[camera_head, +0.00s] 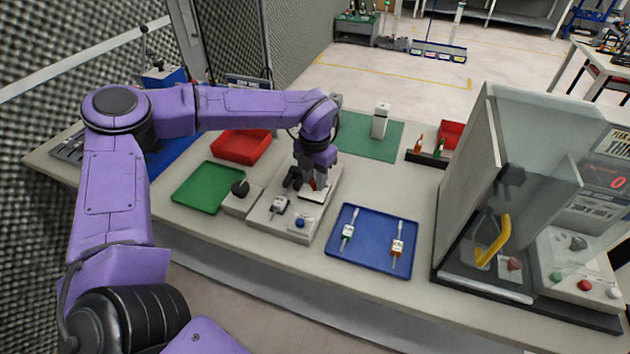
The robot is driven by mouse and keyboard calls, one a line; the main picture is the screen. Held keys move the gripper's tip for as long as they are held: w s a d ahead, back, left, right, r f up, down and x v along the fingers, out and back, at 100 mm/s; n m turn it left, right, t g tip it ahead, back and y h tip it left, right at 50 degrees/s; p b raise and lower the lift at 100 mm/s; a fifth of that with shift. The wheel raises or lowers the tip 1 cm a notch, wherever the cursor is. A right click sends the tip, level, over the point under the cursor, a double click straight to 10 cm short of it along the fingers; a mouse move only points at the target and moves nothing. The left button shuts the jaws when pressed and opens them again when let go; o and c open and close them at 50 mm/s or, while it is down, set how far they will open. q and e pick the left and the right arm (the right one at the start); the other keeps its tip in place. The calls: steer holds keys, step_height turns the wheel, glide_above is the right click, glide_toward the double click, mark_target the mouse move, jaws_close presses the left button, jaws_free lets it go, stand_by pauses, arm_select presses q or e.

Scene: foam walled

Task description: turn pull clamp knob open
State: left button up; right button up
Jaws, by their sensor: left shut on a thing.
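A grey fixture box (262,217) stands on the table in front of my left arm. On its top are a small metal-and-dark fitting (279,205), a blue knob (300,222) and a white plate (314,196). My left gripper (311,184) points down at the rear right part of the box. It is shut on a small red part, which looks like the clamp knob; the fingers hide most of it. I cannot tell how far the knob is turned. My right gripper is not in view.
A black knob on a small box (238,204) and a green tray (195,188) lie left of the fixture. A red tray (232,147) is behind. A blue tray (345,261) with two small tools is at right, then a clear-walled enclosure (467,160).

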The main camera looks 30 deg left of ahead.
arm_select(q)
steer(key=n+b, duration=0.2)
steer(key=n, duration=0.2)
steer(key=shift+f, duration=0.1)
steer(key=shift+n+b, duration=0.5)
steer(key=shift+n, duration=0.3)
steer(key=o, duration=1.1)
steer(key=shift+c, duration=0.2)
steer(key=shift+r, duration=0.25)
step_height(320, 180, up, 10)
steer(key=b, duration=0.1)
steer(key=shift+r, duration=0.15)
